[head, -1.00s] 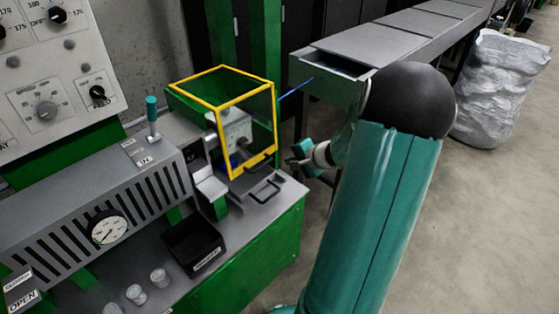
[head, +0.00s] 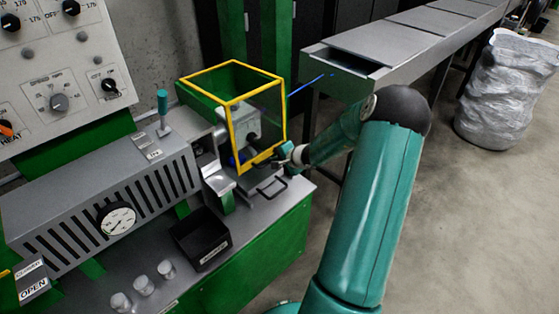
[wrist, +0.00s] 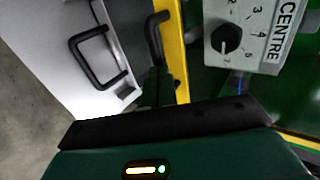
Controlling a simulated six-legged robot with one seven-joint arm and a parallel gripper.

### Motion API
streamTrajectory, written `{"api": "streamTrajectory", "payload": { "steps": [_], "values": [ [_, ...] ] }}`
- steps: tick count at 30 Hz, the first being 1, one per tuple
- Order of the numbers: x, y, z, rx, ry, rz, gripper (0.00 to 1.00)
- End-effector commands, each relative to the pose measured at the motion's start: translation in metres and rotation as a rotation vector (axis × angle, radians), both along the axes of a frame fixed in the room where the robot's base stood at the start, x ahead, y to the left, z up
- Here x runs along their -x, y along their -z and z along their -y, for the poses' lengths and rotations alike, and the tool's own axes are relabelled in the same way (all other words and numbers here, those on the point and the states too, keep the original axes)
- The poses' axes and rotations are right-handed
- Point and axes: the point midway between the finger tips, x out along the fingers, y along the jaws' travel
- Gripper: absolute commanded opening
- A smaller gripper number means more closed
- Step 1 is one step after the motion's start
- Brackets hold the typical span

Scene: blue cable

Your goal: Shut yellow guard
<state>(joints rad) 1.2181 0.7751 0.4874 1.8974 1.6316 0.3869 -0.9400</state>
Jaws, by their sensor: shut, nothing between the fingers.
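The yellow guard (head: 258,128) is a yellow-framed box with clear panels on the machine in the head view. Its front panel looks nearly upright and close to the box; I cannot tell if a small gap is left. In the wrist view its yellow frame edge (wrist: 178,60) runs down the middle, with a black bar handle (wrist: 156,38) beside it. My gripper (head: 277,164) is shut and empty at the panel's lower front, near the handle. Whether it touches is unclear. The wrist view shows my gripper's dark body at the bottom.
A black U-shaped handle (head: 272,188) lies on the grey ledge below the guard. A blue cable (head: 308,84) runs behind the guard. A grey conveyor (head: 400,45) stands behind my arm.

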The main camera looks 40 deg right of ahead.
Motion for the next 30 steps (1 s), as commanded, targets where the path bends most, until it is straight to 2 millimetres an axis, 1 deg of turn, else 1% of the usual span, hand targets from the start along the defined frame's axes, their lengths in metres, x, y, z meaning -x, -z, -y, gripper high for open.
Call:
{"api": "streamTrajectory", "payload": {
  "steps": [8,15,18,30],
  "values": [
    [-0.001,0.002,0.0,-0.001,0.0,0.0,0.0],
    [-0.019,0.031,-0.001,-0.003,0.0,-0.001,0.0],
    [-0.023,0.036,-0.001,-0.001,-0.001,-0.001,0.0],
    [-0.03,0.04,-0.003,0.002,-0.005,-0.007,0.0]
  ]
}}
